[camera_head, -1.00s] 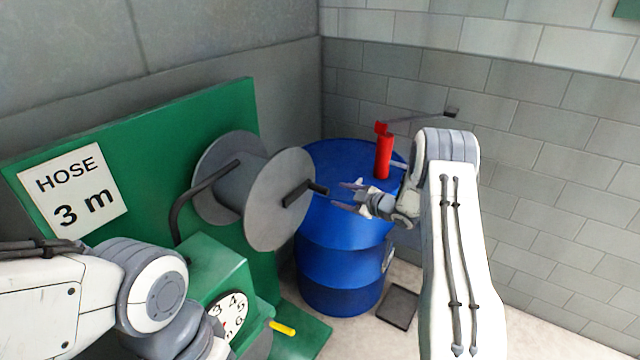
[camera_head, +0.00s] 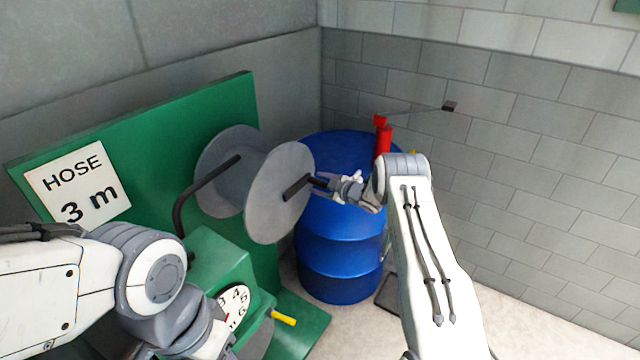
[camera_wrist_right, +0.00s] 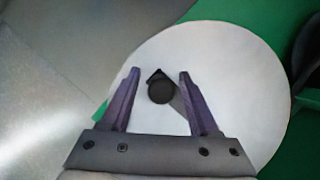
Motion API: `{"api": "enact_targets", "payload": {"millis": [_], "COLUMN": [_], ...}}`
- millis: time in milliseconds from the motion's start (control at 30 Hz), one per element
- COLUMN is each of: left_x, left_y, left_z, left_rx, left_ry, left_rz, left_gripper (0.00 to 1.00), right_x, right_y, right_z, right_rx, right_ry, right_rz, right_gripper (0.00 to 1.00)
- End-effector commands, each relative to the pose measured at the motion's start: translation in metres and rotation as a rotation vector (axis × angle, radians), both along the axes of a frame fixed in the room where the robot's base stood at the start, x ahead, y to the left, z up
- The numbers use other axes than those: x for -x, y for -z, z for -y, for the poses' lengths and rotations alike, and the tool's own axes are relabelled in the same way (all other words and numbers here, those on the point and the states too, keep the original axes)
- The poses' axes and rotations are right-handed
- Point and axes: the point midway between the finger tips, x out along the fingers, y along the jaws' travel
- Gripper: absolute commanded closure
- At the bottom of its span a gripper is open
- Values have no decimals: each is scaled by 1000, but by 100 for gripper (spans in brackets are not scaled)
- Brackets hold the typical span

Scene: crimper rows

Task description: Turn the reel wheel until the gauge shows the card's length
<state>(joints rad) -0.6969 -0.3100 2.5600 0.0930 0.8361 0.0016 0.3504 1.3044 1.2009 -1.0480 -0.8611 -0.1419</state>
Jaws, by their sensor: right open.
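The reel wheel (camera_head: 278,205) is a grey disc on a drum in front of a green panel, with a dark crank handle (camera_head: 297,188) on its face. My right gripper (camera_head: 326,184) is at the handle's end. In the right wrist view the open fingers (camera_wrist_right: 159,95) stand on either side of the round black handle end (camera_wrist_right: 161,90), with gaps showing. The card (camera_head: 77,184) reads "HOSE 3 m". The gauge (camera_head: 236,303) is a white dial low on the green housing, partly hidden by my left arm; its reading is unclear. My left gripper is not visible.
A blue barrel (camera_head: 340,262) stands behind the reel, with a red object (camera_head: 382,143) on top. A yellow-tipped lever (camera_head: 284,319) sticks out beside the gauge.

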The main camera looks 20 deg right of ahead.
Motion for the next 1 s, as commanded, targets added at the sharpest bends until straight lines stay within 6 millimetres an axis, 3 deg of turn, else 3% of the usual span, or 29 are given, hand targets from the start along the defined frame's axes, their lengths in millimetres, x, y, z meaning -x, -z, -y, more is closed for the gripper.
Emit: {"api": "enact_targets", "payload": {"millis": [33,200,1000], "left_x": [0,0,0], "left_y": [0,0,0], "left_z": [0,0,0], "left_rx": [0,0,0], "left_ry": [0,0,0], "left_rz": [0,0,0], "left_gripper": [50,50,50], "right_x": [0,0,0], "right_y": [0,0,0], "right_z": [0,0,0], "right_rx": [0,0,0], "right_ry": [0,0,0], "right_rz": [0,0,0], "right_gripper": [38,100,100]}}
